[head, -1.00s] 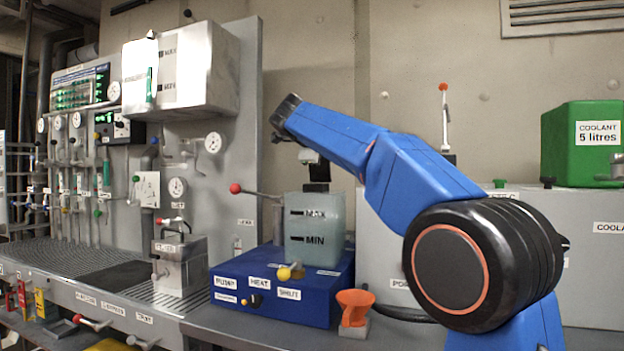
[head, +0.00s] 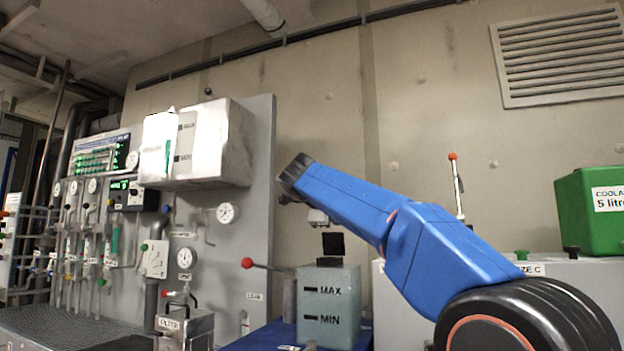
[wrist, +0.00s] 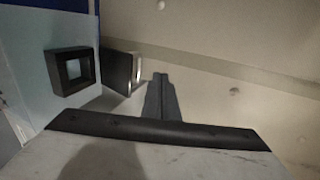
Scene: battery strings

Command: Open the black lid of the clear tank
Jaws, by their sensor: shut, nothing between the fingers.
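The clear tank (head: 328,318), pale and marked MAX and MIN, stands in the lower middle of the head view. Its black lid (head: 333,244) stands up above the black neck on its top. In the wrist view the neck's square opening (wrist: 57,80) is uncovered, and the raised lid (wrist: 117,70) stands on edge beside it. My gripper (wrist: 160,78) is shut and empty, just right of the lid in the wrist view. I cannot tell whether it touches the lid. In the head view the fingers cannot be made out.
A red-knobbed lever (head: 248,263) reaches out left of the tank. The grey panel (head: 255,200) with gauges and a white box (head: 215,150) is farther left. A green coolant container (head: 580,215) stands at the right. The wall behind the tank is bare.

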